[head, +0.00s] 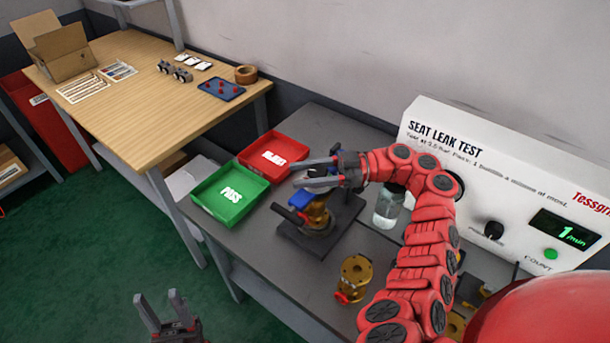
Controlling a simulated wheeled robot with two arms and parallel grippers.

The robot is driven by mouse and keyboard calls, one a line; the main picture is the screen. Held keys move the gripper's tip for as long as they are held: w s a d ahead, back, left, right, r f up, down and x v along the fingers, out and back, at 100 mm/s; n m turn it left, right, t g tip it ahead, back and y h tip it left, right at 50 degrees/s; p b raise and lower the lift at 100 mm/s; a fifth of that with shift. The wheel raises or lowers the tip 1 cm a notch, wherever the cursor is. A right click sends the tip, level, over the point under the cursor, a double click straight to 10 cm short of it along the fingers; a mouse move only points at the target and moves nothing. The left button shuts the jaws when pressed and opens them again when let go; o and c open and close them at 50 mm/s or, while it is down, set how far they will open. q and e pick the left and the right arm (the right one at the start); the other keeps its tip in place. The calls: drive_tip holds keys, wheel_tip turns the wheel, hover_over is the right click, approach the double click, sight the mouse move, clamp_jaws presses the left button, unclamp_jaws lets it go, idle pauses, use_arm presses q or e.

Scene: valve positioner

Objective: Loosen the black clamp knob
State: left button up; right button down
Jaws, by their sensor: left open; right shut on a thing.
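A brass valve (319,215) with a blue part (300,200) on it stands in a dark fixture (318,240) on the grey bench. My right gripper (297,177) reaches in from the right, just above the valve, its fingers pointing left. It is shut on a dark part close to its palm, which seems to be the black clamp knob; the fingers hide most of it, so its shape is unclear. My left gripper (162,305) is open and empty at the bottom, with its fingers up, away from the bench and over the green floor.
Left of the fixture are a green PASS tray (226,218) and a red tray (270,180). A second brass valve (354,275) stands in front, a glass jar (388,208) behind. The seat leak tester (480,160) stands at the right. A wooden table (150,125) is at left.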

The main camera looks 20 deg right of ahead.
drive_tip(key=shift+f, duration=0.15)
drive_tip(key=shift+c, duration=1.4)
unclamp_jaws()
drive_tip(key=shift+a, duration=0.1)
drive_tip(key=r, duration=0.3)
drive_tip(key=shift+s+r, duration=0.2)
drive_tip(key=shift+r, duration=0.05)
drive_tip(key=s+a, duration=0.1)
drive_tip(key=s, duration=0.6)
drive_tip(key=s+a+r, duration=0.1)
drive_tip(key=s+a, duration=0.1)
drive_tip(key=s, duration=0.6)
drive_tip(key=shift+s+a+r, duration=0.15)
drive_tip(key=shift+a+r, duration=0.1)
drive_tip(key=shift+r, duration=0.05)
